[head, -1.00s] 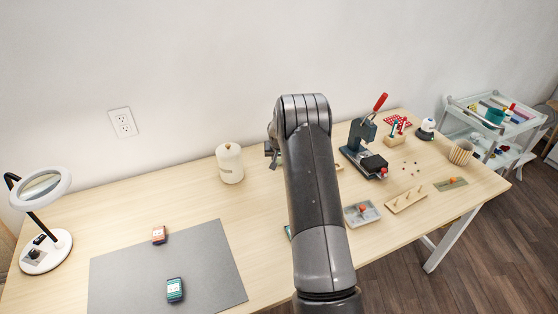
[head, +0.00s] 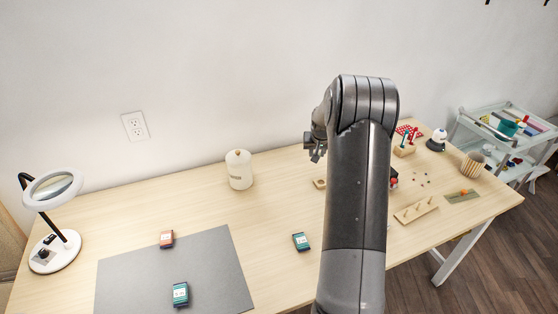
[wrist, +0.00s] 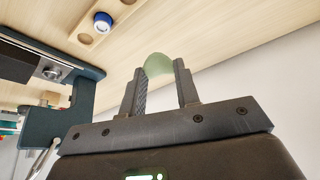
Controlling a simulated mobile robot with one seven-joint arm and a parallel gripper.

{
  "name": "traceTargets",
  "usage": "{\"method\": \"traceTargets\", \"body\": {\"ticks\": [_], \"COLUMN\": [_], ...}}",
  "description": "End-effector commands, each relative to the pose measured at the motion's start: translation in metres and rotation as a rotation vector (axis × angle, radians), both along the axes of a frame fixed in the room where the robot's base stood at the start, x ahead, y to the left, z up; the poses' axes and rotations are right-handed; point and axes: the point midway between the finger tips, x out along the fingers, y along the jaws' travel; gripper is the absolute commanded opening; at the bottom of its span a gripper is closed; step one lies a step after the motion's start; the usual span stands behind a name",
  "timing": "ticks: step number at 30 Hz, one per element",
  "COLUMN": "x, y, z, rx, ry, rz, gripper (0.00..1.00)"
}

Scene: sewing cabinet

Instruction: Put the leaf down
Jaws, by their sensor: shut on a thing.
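My gripper (wrist: 160,82) is shut on a pale green, rounded piece (wrist: 157,64), which looks like the leaf; its tip shows between the fingers in the wrist view. In the head view my gripper (head: 316,148) shows only in part at the left of my arm, above the back of the table (head: 275,205). The leaf cannot be made out there.
A white canister (head: 239,170) stands left of my gripper. A teal packet (head: 301,242) lies near the front; a grey mat (head: 215,265) and a lamp (head: 58,245) are left. A dark teal press (wrist: 82,100) is close in the wrist view. Back-centre wood is clear.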

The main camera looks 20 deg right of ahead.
Motion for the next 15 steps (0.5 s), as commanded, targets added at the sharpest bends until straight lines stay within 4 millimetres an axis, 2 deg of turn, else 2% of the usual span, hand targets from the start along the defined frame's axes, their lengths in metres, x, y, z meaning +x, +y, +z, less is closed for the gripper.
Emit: {"method": "traceTargets", "body": {"ticks": [5,7,15], "x": [-0.004,-0.003,-0.003], "y": [-0.003,-0.003,-0.003], "z": [0.004,0.012,0.076], "rx": [0.000,-0.001,-0.003], "ry": [0.000,-0.003,-0.004], "rz": [-0.001,0.000,0.001], "gripper": [0.09,0.09,0.09]}}
